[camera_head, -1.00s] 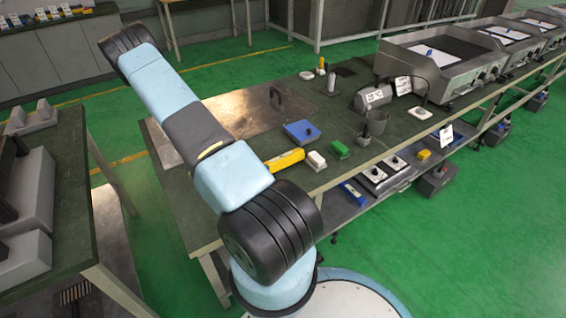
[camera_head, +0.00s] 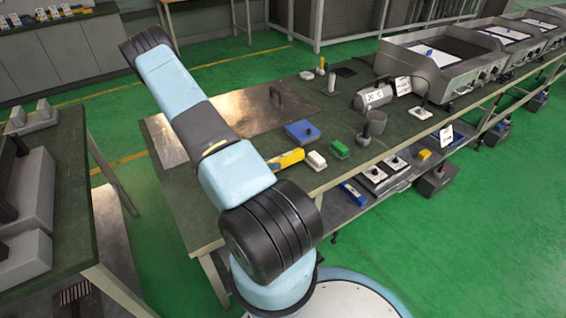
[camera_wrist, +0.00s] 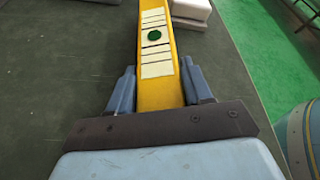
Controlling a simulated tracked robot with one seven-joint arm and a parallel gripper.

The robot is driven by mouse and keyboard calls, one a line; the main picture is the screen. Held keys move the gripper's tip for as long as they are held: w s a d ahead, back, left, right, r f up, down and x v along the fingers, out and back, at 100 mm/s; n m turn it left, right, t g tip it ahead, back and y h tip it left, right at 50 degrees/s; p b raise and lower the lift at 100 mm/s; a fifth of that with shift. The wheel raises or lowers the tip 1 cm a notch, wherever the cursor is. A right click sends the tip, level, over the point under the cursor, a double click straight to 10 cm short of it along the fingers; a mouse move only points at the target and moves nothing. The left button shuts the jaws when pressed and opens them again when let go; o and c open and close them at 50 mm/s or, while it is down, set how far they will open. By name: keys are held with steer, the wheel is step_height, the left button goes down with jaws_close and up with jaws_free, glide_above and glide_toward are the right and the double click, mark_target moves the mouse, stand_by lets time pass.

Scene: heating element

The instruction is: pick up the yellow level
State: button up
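The yellow level (camera_head: 288,160) lies on the dark green bench top, partly behind my arm in the head view. In the wrist view the yellow level (camera_wrist: 160,75) runs up the picture, with pale marked strips and a round green spot on its face. My gripper (camera_wrist: 159,76) has its two blue-grey fingers apart, one on each side of the level near its closer part. Narrow gaps seem to show beside the fingers; whether they touch it is not clear.
A white block (camera_head: 316,160) lies close to the level's right end, with a green block (camera_head: 340,149) beyond it. A blue-topped pad (camera_head: 302,132) lies behind. A metal plate with a handle (camera_head: 250,113) covers the back left.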

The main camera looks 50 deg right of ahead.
steer(key=c, duration=0.5)
steer(key=shift+c, duration=0.2)
